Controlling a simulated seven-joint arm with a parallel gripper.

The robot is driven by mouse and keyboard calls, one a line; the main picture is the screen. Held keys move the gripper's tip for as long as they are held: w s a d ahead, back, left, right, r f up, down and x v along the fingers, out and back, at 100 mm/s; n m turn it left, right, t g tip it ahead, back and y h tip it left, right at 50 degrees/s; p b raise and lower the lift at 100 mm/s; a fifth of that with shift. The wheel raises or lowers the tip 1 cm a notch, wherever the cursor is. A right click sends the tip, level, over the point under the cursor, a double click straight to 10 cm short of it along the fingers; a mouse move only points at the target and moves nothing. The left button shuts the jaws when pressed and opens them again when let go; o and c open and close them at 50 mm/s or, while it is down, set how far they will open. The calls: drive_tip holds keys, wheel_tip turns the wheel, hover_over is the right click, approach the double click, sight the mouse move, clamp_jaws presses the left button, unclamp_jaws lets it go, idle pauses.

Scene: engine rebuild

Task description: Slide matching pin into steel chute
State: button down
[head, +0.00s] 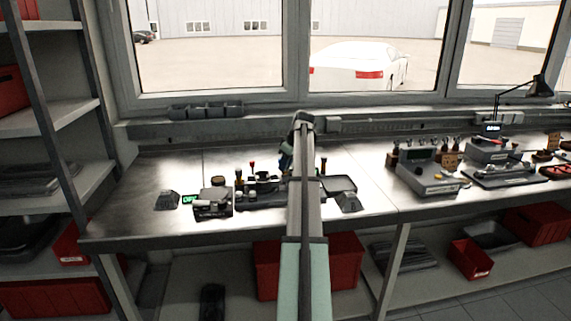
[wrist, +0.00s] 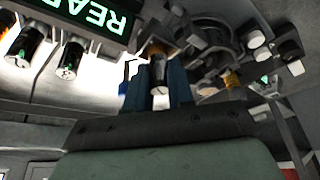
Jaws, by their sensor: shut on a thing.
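My gripper (wrist: 160,92), with blue fingers, is shut on a short metal pin (wrist: 158,72) with a brownish band. The pin stands between the fingertips, close to a dark metal fixture (wrist: 208,40) with a round part. I cannot tell whether the pin touches it. In the head view my gripper (head: 286,160) is over the bench behind my arm, and the pin is not distinguishable there. The steel chute cannot be picked out surely in either view.
Two dark cylinders (wrist: 70,60) are beside a green-lit display (wrist: 90,12) in the wrist view. Bare bench lies farther right, before the grey instrument (head: 430,178).

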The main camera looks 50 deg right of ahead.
drive_tip(key=shift+f, duration=0.35)
idle(0.3)
idle(0.4)
drive_tip(key=c, duration=0.9)
unclamp_jaws()
drive_tip(key=shift+o, duration=0.3)
drive_tip(key=o, duration=0.4)
drive_tip(key=shift+c, duration=0.2)
drive_tip(key=shift+r, duration=0.1)
drive_tip(key=shift+r, duration=3.9)
